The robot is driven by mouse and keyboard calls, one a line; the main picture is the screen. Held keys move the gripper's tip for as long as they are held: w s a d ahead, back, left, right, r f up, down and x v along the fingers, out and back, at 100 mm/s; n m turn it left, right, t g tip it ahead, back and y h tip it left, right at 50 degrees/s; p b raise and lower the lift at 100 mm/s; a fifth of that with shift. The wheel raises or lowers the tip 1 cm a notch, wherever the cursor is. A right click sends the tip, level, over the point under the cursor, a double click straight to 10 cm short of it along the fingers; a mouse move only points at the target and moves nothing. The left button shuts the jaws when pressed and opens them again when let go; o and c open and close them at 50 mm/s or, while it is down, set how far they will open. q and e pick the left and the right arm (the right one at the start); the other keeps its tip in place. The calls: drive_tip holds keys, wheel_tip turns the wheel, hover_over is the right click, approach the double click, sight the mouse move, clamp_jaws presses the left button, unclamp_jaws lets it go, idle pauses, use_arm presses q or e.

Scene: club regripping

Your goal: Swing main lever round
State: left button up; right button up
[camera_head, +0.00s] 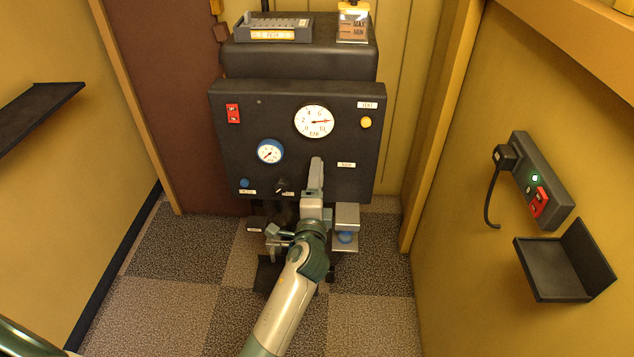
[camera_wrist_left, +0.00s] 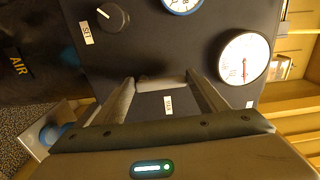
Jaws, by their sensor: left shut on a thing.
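The dark machine panel (camera_head: 225,150) stands ahead against the back wall. My left gripper (camera_head: 316,178) is at its lower middle, beside a small white label (camera_head: 346,164). In the left wrist view my left gripper (camera_wrist_left: 160,88) spans a short grey bar, which seems to be the main lever (camera_wrist_left: 160,82), and is shut on it. The label (camera_wrist_left: 168,104) shows between the fingers there. In the head view the lever is mostly hidden by my gripper, so its angle cannot be told. My right gripper is not in view.
The panel carries a white gauge (camera_head: 314,121), a blue-rimmed gauge (camera_head: 270,151), a red switch (camera_head: 233,114), a yellow button (camera_head: 366,123) and a black knob (camera_head: 281,186). A grey block (camera_head: 347,215) juts out right of my wrist. An empty black shelf (camera_head: 552,270) is on the right wall.

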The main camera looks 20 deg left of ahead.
use_arm(q)
drive_tip(key=o, duration=1.5)
drive_tip(key=shift+s, duration=0.1)
drive_tip(key=shift+b+v, duration=0.4)
drive_tip(key=shift+v, duration=5.5)
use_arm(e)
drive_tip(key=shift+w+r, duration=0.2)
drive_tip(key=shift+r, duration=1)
